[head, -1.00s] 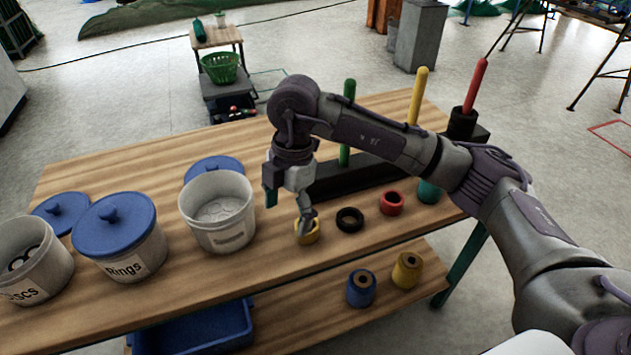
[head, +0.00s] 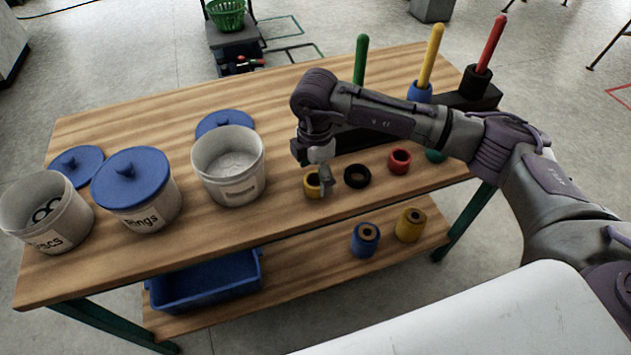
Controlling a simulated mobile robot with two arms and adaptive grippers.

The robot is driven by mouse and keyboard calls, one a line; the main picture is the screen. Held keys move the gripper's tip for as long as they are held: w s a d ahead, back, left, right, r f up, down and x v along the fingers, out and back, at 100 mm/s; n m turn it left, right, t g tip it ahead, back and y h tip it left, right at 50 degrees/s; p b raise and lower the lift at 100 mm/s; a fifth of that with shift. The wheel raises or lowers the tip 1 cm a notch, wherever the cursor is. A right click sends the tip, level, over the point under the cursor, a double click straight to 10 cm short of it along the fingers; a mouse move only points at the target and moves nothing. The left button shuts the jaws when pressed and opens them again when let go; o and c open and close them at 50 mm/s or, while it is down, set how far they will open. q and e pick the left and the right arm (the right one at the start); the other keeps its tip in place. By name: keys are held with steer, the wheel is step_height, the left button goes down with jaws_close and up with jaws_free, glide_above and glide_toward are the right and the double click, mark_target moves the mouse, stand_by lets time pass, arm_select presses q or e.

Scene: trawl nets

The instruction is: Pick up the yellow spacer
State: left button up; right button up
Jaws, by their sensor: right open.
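A small yellow ring-shaped spacer (head: 312,186) lies on the wooden bench top, left of a black ring (head: 357,176). My right gripper (head: 325,182) points down right at the yellow spacer and is open. One finger shows at the spacer's right side, between it and the black ring; the other finger is hard to make out. The gripper partly covers the spacer, and I cannot tell whether they touch. Another yellow piece (head: 410,225), a taller spool with a brown core, stands on the lower shelf. My left gripper is not in view.
A red ring (head: 399,161) and a teal one (head: 436,155) lie right of the black ring. A dark rack (head: 478,97) with green, yellow and red posts stands behind. An open white bucket (head: 229,165) is close left. A blue spool (head: 365,239) stands below.

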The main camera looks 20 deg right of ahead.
steer(key=shift+f, duration=1.4)
steer(key=c, duration=1.3)
steer(key=shift+o, duration=0.2)
